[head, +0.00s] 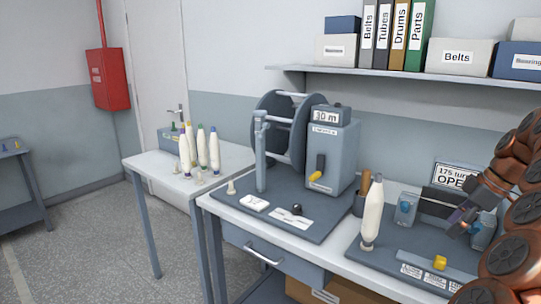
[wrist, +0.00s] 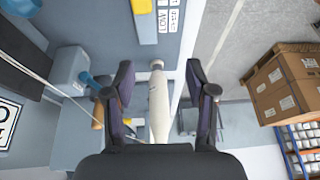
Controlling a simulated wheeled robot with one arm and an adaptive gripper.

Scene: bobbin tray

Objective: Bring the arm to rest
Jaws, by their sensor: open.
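My gripper (head: 463,222) is at the right of the head view, at the end of my brown arm, above the right-hand dark board (head: 400,262). In the wrist view its two dark fingers (wrist: 159,78) are spread apart with nothing gripped. A white bobbin (head: 372,215) stands upright on the board's left part, to the left of my gripper and apart from it in the head view. In the wrist view this bobbin (wrist: 158,105) appears between the fingers, beyond them, with clear gaps on both sides.
A winding machine (head: 333,155) stands on the left bench board. Several bobbins (head: 213,150) stand on the far side table (head: 143,161). A yellow block (head: 440,262) is at the front of the right board. Cardboard boxes (wrist: 283,85) show right in the wrist view.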

